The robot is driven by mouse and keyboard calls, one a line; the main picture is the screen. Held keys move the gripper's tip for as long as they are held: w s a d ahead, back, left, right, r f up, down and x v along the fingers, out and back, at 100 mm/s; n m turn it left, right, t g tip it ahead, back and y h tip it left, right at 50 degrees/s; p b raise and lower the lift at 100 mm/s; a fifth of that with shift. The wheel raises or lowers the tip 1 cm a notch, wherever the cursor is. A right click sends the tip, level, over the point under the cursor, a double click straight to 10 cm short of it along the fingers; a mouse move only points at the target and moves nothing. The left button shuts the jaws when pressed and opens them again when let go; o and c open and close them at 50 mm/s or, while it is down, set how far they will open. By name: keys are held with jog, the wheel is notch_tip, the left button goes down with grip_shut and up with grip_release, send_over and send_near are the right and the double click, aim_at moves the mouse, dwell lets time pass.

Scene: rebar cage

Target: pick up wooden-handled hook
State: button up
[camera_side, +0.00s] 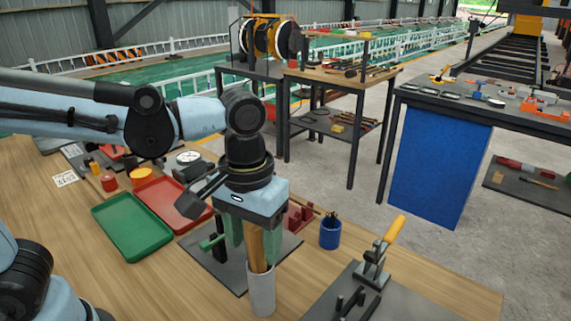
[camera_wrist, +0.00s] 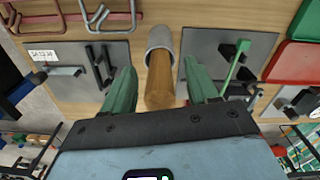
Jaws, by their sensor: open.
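The wooden-handled hook (camera_side: 256,250) stands handle up in a grey cylindrical holder (camera_side: 262,294) on the wooden table. Its metal part is hidden, apparently inside the holder. My gripper (camera_side: 254,240) points down over it, with its green fingers open on either side of the handle. In the wrist view, the wooden handle (camera_wrist: 160,85) lies between the two fingers of my gripper (camera_wrist: 158,73), with a gap visible on each side. The grey holder (camera_wrist: 161,40) shows beyond the handle.
A blue cup (camera_side: 330,233) stands right of the holder. A yellow-handled clamp (camera_side: 393,231) is on a dark plate farther right. A green tray (camera_side: 132,228) and a red tray (camera_side: 170,202) lie left. Another dark plate with a green-handled tool (camera_side: 211,242) lies behind the holder.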

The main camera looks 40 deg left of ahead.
aim_at(259, 271)
jog(key=shift+f, duration=1.45)
jog(key=shift+c, duration=0.2)
grip_shut()
jog(key=shift+r, duration=0.1)
